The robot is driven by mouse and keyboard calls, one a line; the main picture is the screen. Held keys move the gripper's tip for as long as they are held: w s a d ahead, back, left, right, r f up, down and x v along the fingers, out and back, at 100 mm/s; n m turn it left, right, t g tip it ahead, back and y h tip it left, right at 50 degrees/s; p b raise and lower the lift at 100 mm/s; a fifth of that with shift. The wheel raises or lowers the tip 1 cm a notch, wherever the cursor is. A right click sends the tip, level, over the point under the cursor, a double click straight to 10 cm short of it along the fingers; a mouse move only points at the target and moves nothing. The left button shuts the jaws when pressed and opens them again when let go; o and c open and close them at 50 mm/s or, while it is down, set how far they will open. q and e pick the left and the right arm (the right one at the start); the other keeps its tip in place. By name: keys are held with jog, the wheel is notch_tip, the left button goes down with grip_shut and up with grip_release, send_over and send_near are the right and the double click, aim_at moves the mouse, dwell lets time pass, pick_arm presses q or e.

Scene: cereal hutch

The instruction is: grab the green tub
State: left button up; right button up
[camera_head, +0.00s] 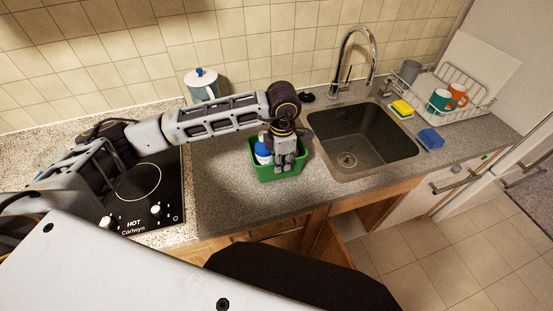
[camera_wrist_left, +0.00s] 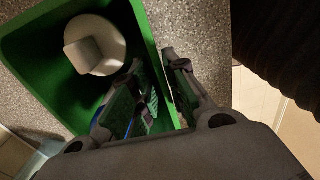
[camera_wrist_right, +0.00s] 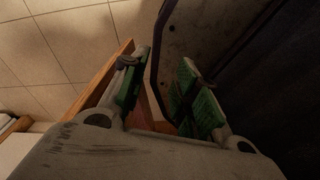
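The green tub (camera_head: 266,175) stands on the grey counter, left of the sink. A white bottle with a blue part (camera_head: 263,152) is inside it. My left gripper (camera_head: 287,160) points down at the tub. In the left wrist view, one finger is inside the tub (camera_wrist_left: 150,30) and the other outside, with the tub's wall between them.
The sink (camera_head: 360,140) with its tap (camera_head: 357,60) lies right of the tub. The hob (camera_head: 140,185) is at the left, and a white and blue canister (camera_head: 203,85) stands behind my left arm. A yellow sponge (camera_head: 402,109), blue block (camera_head: 430,138) and dish rack (camera_head: 470,100) are at the right.

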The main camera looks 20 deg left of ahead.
aim_at(282, 173)
pick_arm(q)
jog(key=shift+w+f+p, duration=0.1)
jog(key=shift+f+p, duration=0.55)
jog(key=shift+f, duration=1.5)
grip_shut()
